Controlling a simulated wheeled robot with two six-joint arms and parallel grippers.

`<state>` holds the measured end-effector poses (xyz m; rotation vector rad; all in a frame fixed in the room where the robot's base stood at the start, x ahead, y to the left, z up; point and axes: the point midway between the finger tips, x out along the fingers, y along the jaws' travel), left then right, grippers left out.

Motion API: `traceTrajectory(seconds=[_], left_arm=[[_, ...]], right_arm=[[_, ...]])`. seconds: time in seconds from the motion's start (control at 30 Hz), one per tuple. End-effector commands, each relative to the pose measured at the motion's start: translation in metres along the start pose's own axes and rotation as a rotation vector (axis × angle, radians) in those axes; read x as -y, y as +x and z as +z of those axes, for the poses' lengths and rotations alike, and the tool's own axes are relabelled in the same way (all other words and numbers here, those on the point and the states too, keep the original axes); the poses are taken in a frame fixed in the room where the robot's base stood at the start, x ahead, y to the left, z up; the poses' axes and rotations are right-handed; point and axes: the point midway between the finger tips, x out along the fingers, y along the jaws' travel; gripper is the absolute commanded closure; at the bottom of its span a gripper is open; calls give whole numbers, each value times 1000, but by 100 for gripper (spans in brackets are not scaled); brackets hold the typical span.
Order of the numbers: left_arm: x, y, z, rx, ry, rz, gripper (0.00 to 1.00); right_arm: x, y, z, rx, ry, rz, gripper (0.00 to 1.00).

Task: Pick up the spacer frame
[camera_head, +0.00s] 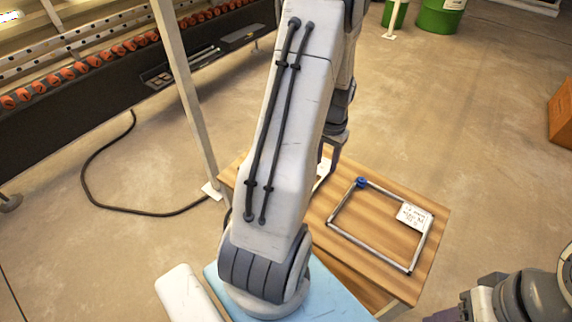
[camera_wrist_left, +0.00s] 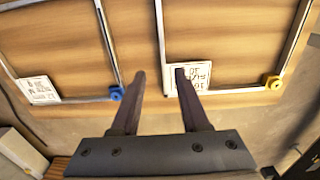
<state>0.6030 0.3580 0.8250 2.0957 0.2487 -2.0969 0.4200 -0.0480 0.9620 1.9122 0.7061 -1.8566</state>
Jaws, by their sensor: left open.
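A thin grey spacer frame with a blue corner (camera_head: 343,238) lies flat on the wooden table, a white label in one corner. In the left wrist view, this blue-cornered frame (camera_wrist_left: 107,42) is at the left. A second spacer frame with a yellow corner (camera_wrist_left: 240,90) is at the right there, its label (camera_wrist_left: 199,92) beyond the right finger. In the head view, my arm hides most of that second frame. My left gripper (camera_head: 329,160) is over the table; in its wrist view the open fingers (camera_wrist_left: 161,78) are empty, pointing between the two frames. My right gripper is not visible.
The wooden table (camera_head: 398,276) has bare wood inside the frame. A dark machine with orange rollers (camera_head: 70,72) stands at the upper left beside a white post (camera_head: 185,90). Green drums (camera_head: 440,18) and an orange box (camera_head: 563,115) stand farther off.

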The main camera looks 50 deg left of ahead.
Motion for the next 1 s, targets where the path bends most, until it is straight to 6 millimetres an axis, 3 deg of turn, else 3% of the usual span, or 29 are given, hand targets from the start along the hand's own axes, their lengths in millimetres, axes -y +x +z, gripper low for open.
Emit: traceTrajectory(seconds=[0.27,0.53,0.87,1.0], left_arm=[[0,26,2,3,0,1,55],[5,65,6,3,0,1,55],[5,72,6,-1,0,0,55],[5,72,6,-1,0,0,100]], right_arm=[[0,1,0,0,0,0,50],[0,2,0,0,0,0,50],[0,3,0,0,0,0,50],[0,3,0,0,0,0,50]])
